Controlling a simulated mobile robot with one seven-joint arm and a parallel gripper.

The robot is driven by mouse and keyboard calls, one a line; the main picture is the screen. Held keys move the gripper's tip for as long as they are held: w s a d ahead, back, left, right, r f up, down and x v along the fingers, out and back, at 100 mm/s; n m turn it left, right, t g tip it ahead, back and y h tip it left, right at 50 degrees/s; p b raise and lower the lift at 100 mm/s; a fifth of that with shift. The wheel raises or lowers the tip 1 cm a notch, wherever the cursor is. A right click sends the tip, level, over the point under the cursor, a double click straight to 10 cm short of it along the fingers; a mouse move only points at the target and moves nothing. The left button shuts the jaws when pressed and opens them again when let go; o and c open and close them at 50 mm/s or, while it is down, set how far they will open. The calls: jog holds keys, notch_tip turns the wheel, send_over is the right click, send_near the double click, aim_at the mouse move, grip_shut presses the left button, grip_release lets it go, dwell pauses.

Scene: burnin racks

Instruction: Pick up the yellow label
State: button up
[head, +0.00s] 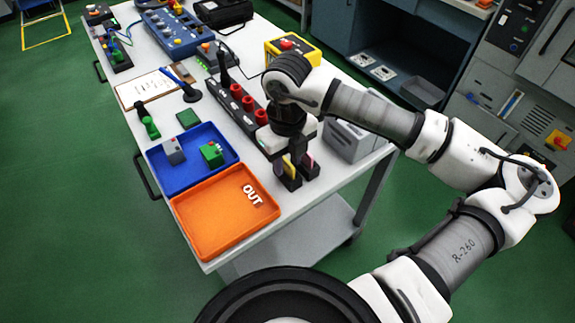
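The yellow label (289,169) is a thin upright piece in a small black holder (291,184) near the table's right edge. A pink label (310,162) stands beside it in a similar holder. My gripper (293,157) points down directly over the labels, with its dark fingers close to the yellow one's top. From this view I cannot tell whether the fingers touch the yellow label or how far apart they are. The gripper covers part of both labels.
An orange tray marked OUT (207,240) lies empty at the table's near end. Behind it is a blue tray (199,184) with a grey and a green part. A black strip with red parts (229,97) stands behind my gripper. A grey box (350,143) is to its right.

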jog(key=shift+f, duration=0.1)
jog(key=shift+c, duration=0.4)
grip_shut()
